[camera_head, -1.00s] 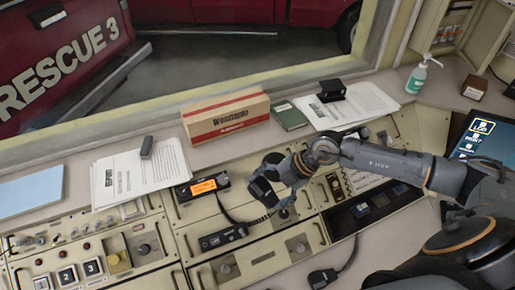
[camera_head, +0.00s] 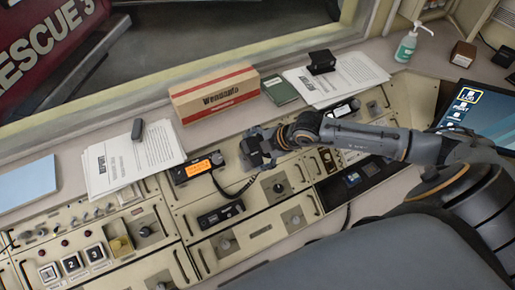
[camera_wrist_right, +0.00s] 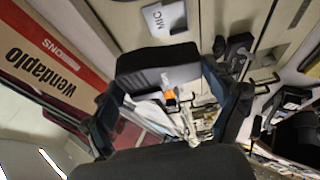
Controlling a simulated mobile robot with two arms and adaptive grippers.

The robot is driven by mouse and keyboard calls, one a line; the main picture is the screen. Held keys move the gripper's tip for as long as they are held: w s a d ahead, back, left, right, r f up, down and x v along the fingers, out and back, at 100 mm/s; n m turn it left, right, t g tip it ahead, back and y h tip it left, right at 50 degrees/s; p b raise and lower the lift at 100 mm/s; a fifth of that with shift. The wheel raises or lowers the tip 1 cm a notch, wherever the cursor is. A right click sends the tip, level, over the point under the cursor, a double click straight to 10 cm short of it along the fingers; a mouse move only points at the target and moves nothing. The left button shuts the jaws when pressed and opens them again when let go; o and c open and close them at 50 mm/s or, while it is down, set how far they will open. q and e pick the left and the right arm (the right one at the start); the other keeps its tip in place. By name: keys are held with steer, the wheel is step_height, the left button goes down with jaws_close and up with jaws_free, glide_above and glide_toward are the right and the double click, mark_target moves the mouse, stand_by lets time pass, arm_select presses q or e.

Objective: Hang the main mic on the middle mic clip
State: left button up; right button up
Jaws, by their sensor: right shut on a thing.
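The main mic (camera_head: 256,148) is a black hand mic on a dark cord (camera_head: 243,190). The cord runs to the radio with the orange display (camera_head: 198,167). My right gripper (camera_head: 262,143) is shut on the mic and holds it over the console, right of the radio. In the right wrist view the mic (camera_wrist_right: 158,68) sits between the two fingers of the right gripper (camera_wrist_right: 165,95). A white plate reading MIC (camera_wrist_right: 164,18) shows beyond the mic there. I cannot make out the middle mic clip for certain. My left gripper is out of view.
A Wendaplo box (camera_head: 214,92), a green book (camera_head: 280,89) and papers (camera_head: 340,75) lie on the ledge behind. A dark unit (camera_head: 220,215) sits in the panel in front. Knobs and pull handles stick up around it.

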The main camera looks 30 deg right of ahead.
steer(key=w+f, duration=0.1)
steer(key=f, duration=0.1)
steer(key=w+f, duration=0.3)
steer(key=shift+d+f, duration=0.1)
steer(key=shift+f, duration=0.25)
steer(key=shift+w+f+b, duration=0.2)
steer(key=shift+f+b, duration=0.1)
steer(key=shift+f, duration=0.35)
steer(key=o, duration=1.2)
steer(key=shift+s+d+r, duration=0.1)
steer(key=shift+s, duration=0.1)
steer(key=v, duration=1.1)
steer(key=shift+r, duration=0.2)
